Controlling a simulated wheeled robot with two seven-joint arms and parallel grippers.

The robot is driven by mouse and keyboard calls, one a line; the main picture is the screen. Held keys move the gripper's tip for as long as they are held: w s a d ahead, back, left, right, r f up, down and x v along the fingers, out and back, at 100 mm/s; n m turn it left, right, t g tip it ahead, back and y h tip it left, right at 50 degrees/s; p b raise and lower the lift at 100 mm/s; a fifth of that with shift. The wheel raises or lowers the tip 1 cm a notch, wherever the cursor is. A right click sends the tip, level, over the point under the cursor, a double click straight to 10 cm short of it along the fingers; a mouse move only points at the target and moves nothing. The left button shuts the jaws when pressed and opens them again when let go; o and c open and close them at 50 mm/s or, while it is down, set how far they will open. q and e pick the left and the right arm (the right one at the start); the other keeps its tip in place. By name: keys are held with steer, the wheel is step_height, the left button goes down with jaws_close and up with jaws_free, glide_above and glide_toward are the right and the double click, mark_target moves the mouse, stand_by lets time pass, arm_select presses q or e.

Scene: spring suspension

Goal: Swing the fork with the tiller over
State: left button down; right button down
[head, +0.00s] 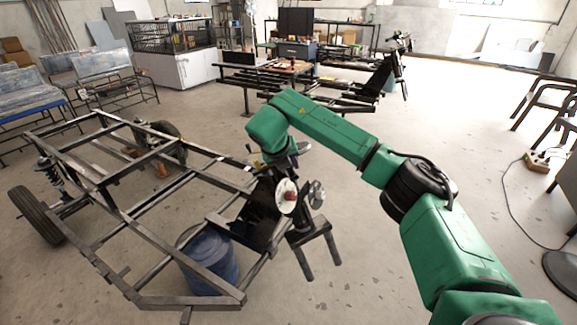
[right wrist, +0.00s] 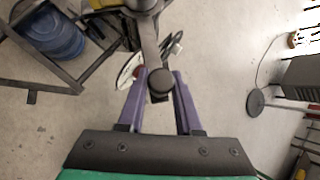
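The fork (head: 308,232) hangs at the front end of the dark tubular vehicle frame, its two legs pointing down. A pale disc with a red centre (head: 287,195) sits beside it. My right gripper (head: 264,180) reaches down from the green arm just above the fork; its fingers are hard to make out in the head view. In the right wrist view its two purple fingers (right wrist: 160,80) stand on either side of the dark round knob of the tiller (right wrist: 160,86) and appear to touch it. The fork legs are hidden there. My left gripper is not in view.
A blue barrel (head: 212,262) stands under the vehicle frame (head: 178,302), left of the fork. Benches (head: 100,68) and a worktable (head: 285,68) stand farther back. A power strip with a cable (head: 538,160) lies at the right. The floor right of the fork is largely clear.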

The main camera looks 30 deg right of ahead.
steer(key=c, duration=0.6)
jaws_free()
steer(key=shift+w+r, duration=0.1)
steer(key=b+v, duration=0.1)
steer(key=v, duration=1.3)
steer(key=shift+a+r, duration=0.15)
steer(key=shift+r, duration=0.1)
